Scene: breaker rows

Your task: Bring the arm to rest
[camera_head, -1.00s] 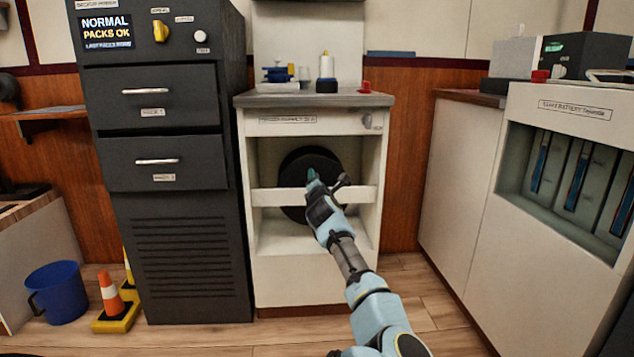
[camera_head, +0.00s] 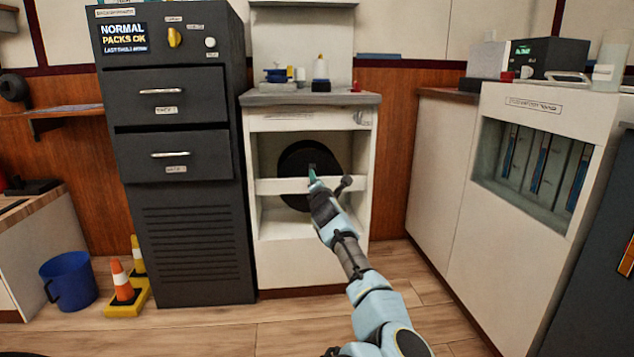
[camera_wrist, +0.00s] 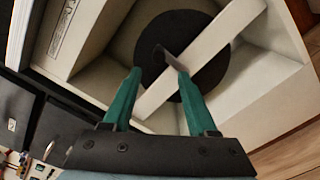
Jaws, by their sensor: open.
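My arm reaches forward from the bottom of the head view, with my gripper (camera_head: 314,178) in front of the open white cabinet (camera_head: 312,268). In the wrist view my gripper (camera_wrist: 158,72) shows two green fingers spread apart, with nothing held between them. Beyond the fingers are a black round disc (camera_wrist: 217,72) inside the cabinet and a pale crossbar (camera_wrist: 200,60) running in front of it. I cannot tell from the pictures how far the fingertips are from the bar.
A dark cabinet with drawers (camera_head: 172,105) stands at the left. A white counter unit (camera_head: 455,190) with recessed slots stands at the right. Wood floor in front is clear.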

